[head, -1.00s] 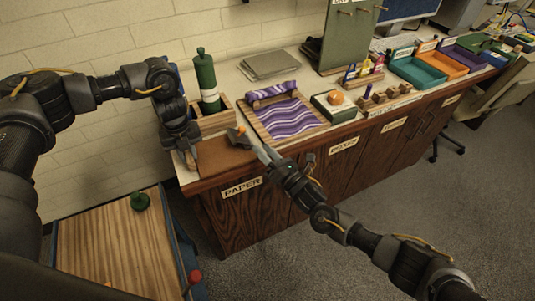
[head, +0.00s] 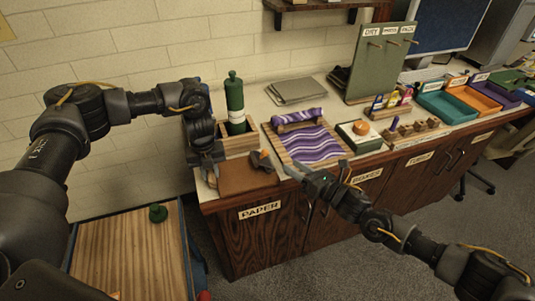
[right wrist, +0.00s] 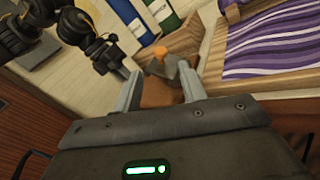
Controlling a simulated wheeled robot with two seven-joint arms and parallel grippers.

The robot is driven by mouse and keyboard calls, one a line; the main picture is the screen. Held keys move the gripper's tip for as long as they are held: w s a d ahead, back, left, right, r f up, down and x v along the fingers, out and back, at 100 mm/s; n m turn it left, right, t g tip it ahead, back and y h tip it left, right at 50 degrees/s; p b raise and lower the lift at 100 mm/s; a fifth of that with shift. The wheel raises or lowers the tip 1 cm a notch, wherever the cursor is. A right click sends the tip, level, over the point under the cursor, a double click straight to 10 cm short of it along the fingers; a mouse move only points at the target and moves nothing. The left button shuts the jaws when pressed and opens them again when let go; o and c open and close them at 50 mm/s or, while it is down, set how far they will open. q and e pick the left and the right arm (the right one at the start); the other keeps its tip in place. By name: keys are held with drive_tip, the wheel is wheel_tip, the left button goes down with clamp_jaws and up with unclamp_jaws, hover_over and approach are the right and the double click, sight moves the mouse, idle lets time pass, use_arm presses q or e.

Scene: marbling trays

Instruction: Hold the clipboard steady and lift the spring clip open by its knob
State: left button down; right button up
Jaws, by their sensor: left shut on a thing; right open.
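The brown clipboard (head: 240,178) lies on the near left end of the counter. Its dark spring clip (head: 259,161) with an orange knob (head: 265,154) is at the board's right end. My left gripper (head: 212,174) is shut on the board's left edge. My right gripper (head: 292,170) is open and empty, just right of the clip. In the right wrist view the orange knob (right wrist: 160,52) and grey clip (right wrist: 172,66) show beyond and between the open fingers (right wrist: 162,88), with part of the brown board (right wrist: 160,94) below. The clip looks closed, though its jaw is hidden.
A wooden-topped cart (head: 125,250) stands at lower left.

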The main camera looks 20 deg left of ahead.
sight(265, 150)
drive_tip(key=x, duration=1.2)
drive_tip(key=shift+s+a+f, duration=0.15)
drive_tip(key=shift+a+f, duration=0.05)
drive_tip(key=shift+f, duration=0.15)
clamp_jaws()
drive_tip(key=m, duration=0.1)
drive_tip(key=d+m+t+y, duration=0.1)
drive_tip(key=m, duration=0.1)
drive_tip(key=shift+w+d, duration=0.15)
drive_tip(key=shift+w, duration=0.25)
unclamp_jaws()
